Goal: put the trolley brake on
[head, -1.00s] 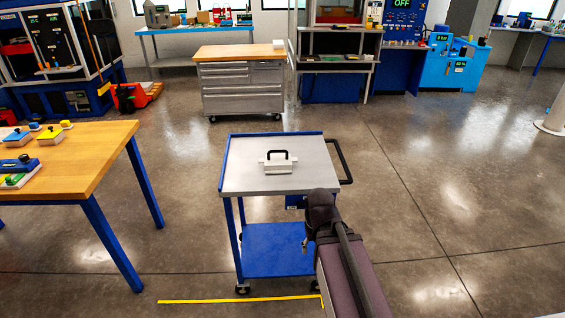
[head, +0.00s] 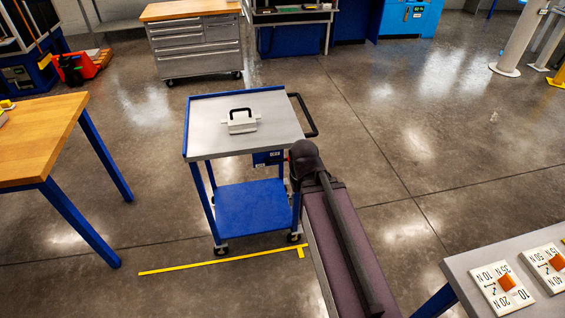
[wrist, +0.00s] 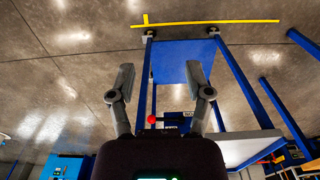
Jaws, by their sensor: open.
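The trolley (head: 275,105) stands on the floor with a grey top, blue rim and legs, and a blue lower shelf (head: 250,207). A blue box (head: 268,158) hangs under its top, partly behind my arm. In the wrist view a red knob (wrist: 152,119) on a dark lever shows beside that labelled box, between my finger bases. My gripper (wrist: 160,70) is open and empty, its fingers spread in front of the trolley's lower shelf (wrist: 185,62). In the head view my arm hides the gripper and the lever.
A lidded grey block with a black handle (head: 240,122) sits on the trolley top. A black push handle (head: 307,115) sticks out at its right. Yellow tape (head: 215,261) marks the floor by the front wheels. A wooden table (head: 50,140) is left; a grey table with dial plates (head: 470,270) is lower right.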

